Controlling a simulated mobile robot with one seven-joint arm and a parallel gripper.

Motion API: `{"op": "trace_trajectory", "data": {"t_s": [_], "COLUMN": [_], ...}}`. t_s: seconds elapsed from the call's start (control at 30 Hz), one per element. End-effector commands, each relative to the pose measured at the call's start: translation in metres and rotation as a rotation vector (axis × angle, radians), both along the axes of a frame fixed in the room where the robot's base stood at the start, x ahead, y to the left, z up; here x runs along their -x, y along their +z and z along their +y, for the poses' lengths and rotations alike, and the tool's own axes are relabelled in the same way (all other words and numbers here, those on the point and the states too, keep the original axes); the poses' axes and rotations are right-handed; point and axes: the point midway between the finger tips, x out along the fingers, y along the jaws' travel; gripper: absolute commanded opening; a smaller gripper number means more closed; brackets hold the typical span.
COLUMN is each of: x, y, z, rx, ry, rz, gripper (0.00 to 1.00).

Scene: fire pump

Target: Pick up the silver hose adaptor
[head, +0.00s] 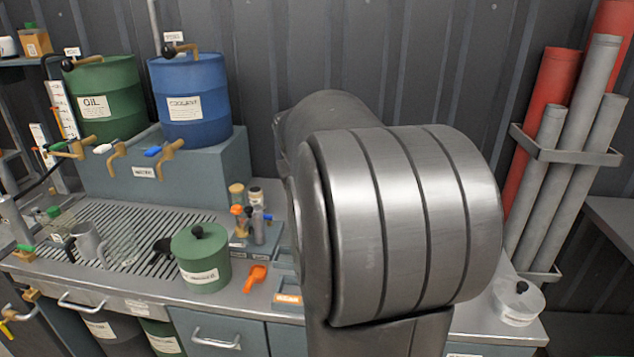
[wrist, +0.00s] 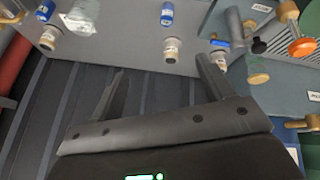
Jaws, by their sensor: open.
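I cannot make out a silver hose adaptor for certain in either view. My arm covers the middle and right of the bench in the head view and hides my gripper there. In the wrist view my gripper (wrist: 161,68) is open, its two dark fingers spread apart with nothing between them. Beyond the fingertips stand small pale-bodied containers: one at the middle (wrist: 172,50), one at the left (wrist: 50,37) and one at the right (wrist: 218,57). Nothing touches the fingers.
A green drum (head: 105,98) and a blue drum (head: 192,100) stand behind the grated bench. A green lidded pot (head: 201,262), a grey jug (head: 87,242) and an orange scoop (head: 256,277) are on it. Grey and red tubes (head: 557,85) stand right.

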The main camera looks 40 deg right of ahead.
Motion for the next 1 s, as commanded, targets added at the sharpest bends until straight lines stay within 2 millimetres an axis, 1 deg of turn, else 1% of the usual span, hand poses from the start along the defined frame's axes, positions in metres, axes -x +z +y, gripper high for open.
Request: {"op": "trace_trajectory", "data": {"t_s": [0.03, 0.17, 0.2, 0.27, 0.3, 0.37, 0.4, 0.47, 0.5, 0.57, 0.6, 0.7, 0.8, 0.83, 0.9, 1.0], "x": [-0.006, -0.014, -0.014, -0.013, -0.01, -0.004, 0.002, 0.013, 0.022, 0.038, 0.05, 0.08, 0.105, 0.11, 0.121, 0.127], "y": [-0.007, -0.022, -0.027, -0.035, -0.041, -0.051, -0.058, -0.067, -0.074, -0.085, -0.092, -0.108, -0.12, -0.122, -0.127, -0.132], "z": [-0.028, -0.097, -0.118, -0.151, -0.174, -0.208, -0.231, -0.266, -0.289, -0.323, -0.344, -0.39, -0.422, -0.428, -0.44, -0.449], "rx": [-0.006, -0.017, -0.022, -0.029, -0.035, -0.043, -0.049, -0.057, -0.064, -0.072, -0.078, -0.088, -0.093, -0.093, -0.096, -0.097], "ry": [-0.031, -0.099, -0.121, -0.155, -0.179, -0.215, -0.241, -0.281, -0.308, -0.351, -0.378, -0.443, -0.491, -0.502, -0.52, -0.532], "rz": [0.0, -0.014, -0.02, -0.032, -0.042, -0.056, -0.067, -0.087, -0.101, -0.122, -0.138, -0.172, -0.201, -0.208, -0.219, -0.225], "gripper": [0.74, 0.74, 0.74, 0.74, 0.74, 0.74, 0.74, 0.74, 0.74, 0.74, 0.74, 0.74, 0.74, 0.74, 0.74, 0.74]}}
